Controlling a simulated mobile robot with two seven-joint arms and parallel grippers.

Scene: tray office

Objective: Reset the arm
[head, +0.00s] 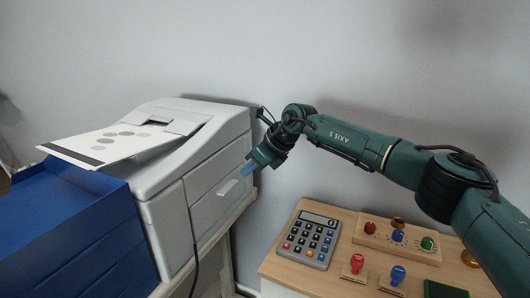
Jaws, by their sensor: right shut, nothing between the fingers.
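My right arm reaches in from the right side of the head view, green with dark joints. My right gripper (249,169) hangs at the arm's end, just in front of the printer's right front side, close to its drawer front. Its blue fingertips point down and left. The fingers are shut with nothing between them. I cannot tell whether the fingertips touch the printer. My left gripper is not in view.
A white printer (165,185) with a printed sheet (120,142) on top stands left. Blue drawers (60,235) stand beside it. On a wooden desk (290,268) at right are a calculator (311,240), a stamp holder (368,242), a red stamp (355,265) and a blue stamp (397,274).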

